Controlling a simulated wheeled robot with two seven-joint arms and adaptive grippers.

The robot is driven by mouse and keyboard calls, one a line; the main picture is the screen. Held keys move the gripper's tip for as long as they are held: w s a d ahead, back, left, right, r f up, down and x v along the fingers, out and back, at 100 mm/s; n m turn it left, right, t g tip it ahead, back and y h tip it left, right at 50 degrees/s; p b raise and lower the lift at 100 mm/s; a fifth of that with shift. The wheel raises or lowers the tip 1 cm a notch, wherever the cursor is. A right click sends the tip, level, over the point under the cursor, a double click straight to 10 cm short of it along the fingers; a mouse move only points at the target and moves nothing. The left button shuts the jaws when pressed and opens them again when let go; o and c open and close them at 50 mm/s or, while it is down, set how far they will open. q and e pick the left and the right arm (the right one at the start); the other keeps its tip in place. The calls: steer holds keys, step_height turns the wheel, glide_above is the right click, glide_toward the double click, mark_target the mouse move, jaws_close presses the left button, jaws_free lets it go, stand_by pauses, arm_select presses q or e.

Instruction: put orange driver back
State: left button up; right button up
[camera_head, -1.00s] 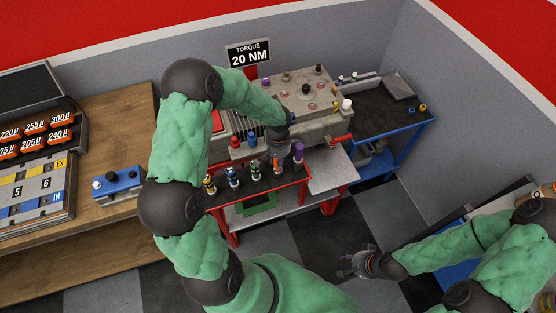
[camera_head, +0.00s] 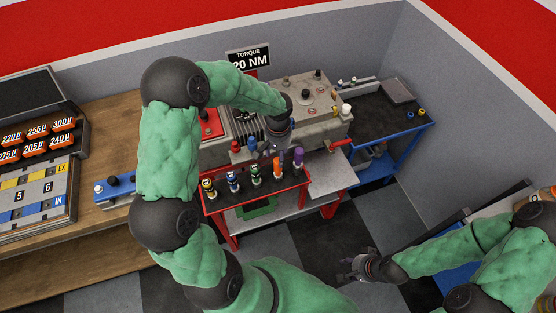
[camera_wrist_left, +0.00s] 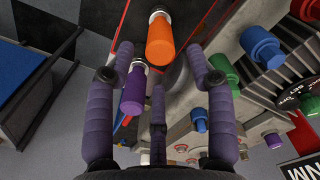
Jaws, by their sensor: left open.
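The orange driver (camera_head: 277,167) stands upright in the row of drivers on the black-topped red cart (camera_head: 222,204), between a green-banded driver (camera_head: 256,174) and the purple driver (camera_head: 298,158). My left gripper (camera_head: 279,148) is open and empty just behind and above the orange driver's handle. In the left wrist view, the orange driver (camera_wrist_left: 160,40) shows beyond the spread fingers of my left gripper (camera_wrist_left: 160,72), and the purple driver (camera_wrist_left: 133,88) is near one finger. How the orange driver's lower end sits is hidden. My right gripper (camera_head: 354,267) is open and empty over the floor.
Yellow-banded (camera_head: 209,189) and blue-banded (camera_head: 233,182) drivers stand further left. A grey machine (camera_head: 312,96) with small knobs is close behind the cart. A blue-framed table (camera_head: 405,130) stands at right, a wooden bench (camera_head: 115,235) at left. The right gripper has clear floor around it.

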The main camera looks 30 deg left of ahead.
arm_select(q)
steer(key=shift+r, duration=2.4)
